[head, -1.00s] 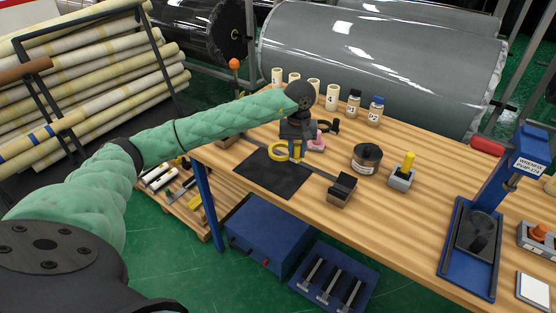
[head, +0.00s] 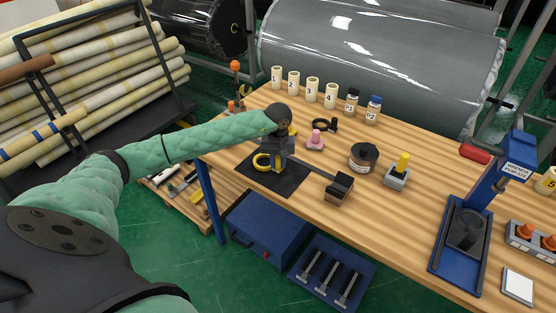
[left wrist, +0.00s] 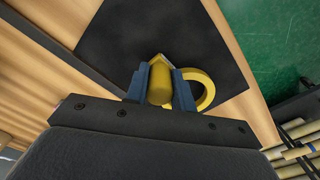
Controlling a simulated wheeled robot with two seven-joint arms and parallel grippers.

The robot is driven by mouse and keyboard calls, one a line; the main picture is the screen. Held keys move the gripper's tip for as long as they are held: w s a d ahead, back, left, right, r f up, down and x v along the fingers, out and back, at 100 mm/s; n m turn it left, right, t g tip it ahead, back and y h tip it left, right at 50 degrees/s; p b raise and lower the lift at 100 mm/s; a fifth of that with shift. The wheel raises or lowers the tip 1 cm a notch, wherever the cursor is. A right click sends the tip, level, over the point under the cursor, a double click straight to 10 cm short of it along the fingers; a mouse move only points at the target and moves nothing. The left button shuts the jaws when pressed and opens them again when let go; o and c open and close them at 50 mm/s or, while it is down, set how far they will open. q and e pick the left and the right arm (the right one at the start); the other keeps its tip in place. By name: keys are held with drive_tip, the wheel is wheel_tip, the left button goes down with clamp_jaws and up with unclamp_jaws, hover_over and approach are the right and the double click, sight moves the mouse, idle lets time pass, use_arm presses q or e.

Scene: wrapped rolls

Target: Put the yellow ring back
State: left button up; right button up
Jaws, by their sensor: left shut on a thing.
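The yellow ring (head: 262,162) is at my left gripper (head: 274,166), over the black mat (head: 284,184) near the table's left end. In the left wrist view, a stubby yellow part (left wrist: 160,84) sits between the two blue fingers of my left gripper (left wrist: 160,88), and the ring (left wrist: 207,88) curves out to the right of the fingers. The gripper is shut on this yellow piece. The fingers partly hide where the two yellow parts meet. I cannot tell whether the ring touches the mat. My right gripper is not in view.
A pink piece (head: 315,140), a black ring-shaped piece (head: 325,125), a dark jar (head: 363,157), a black block (head: 339,187) and a grey block with a yellow peg (head: 398,172) stand right of the mat. Numbered cream cylinders line the back. A blue press (head: 465,235) stands at right.

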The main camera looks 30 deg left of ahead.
use_arm(q)
drive_tip(key=shift+f, duration=0.25)
drive_tip(key=shift+f, duration=0.1)
drive_tip(key=o, duration=1)
